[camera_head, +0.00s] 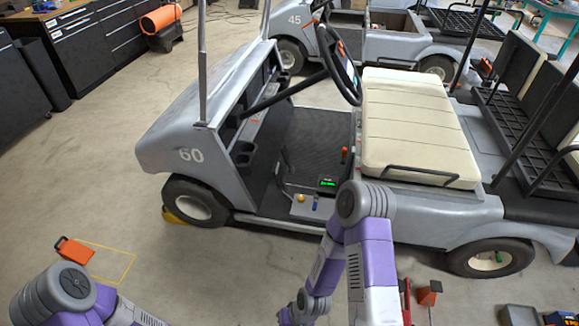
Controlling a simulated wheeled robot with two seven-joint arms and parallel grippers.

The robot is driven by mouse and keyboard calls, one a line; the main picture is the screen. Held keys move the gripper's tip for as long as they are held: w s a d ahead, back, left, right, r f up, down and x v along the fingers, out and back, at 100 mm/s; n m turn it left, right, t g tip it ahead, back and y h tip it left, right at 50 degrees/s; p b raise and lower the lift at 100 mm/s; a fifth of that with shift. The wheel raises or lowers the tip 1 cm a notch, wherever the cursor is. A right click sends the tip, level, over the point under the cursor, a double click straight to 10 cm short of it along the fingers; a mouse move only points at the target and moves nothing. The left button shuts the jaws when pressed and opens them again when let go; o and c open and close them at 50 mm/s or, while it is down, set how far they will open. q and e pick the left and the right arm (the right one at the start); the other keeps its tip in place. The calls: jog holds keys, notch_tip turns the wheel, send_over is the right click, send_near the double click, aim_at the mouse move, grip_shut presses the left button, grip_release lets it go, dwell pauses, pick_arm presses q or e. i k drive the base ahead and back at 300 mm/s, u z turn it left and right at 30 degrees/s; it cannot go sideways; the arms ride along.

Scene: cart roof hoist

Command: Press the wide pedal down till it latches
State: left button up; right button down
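The grey golf cart marked 60 (190,155) fills the middle of the view, without a roof. Its dark footwell floor (318,130) lies open between the front cowl and the cream seat (415,125). A thin dark upright part stands at the cowl side of the footwell; I cannot tell whether it belongs to the pedal. The wide pedal itself cannot be made out clearly. My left arm shows at the lower left and my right arm in front of the cart's side.
A box with a green display (327,183), a yellow knob (300,198) and an orange-topped lever (344,154) are near the sill. A yellow chock (174,217) is at the front wheel.

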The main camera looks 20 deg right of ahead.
aim_at(277, 172)
jog(key=z, duration=0.25)
jog(key=i, duration=1.95)
jog(key=u, duration=0.5)
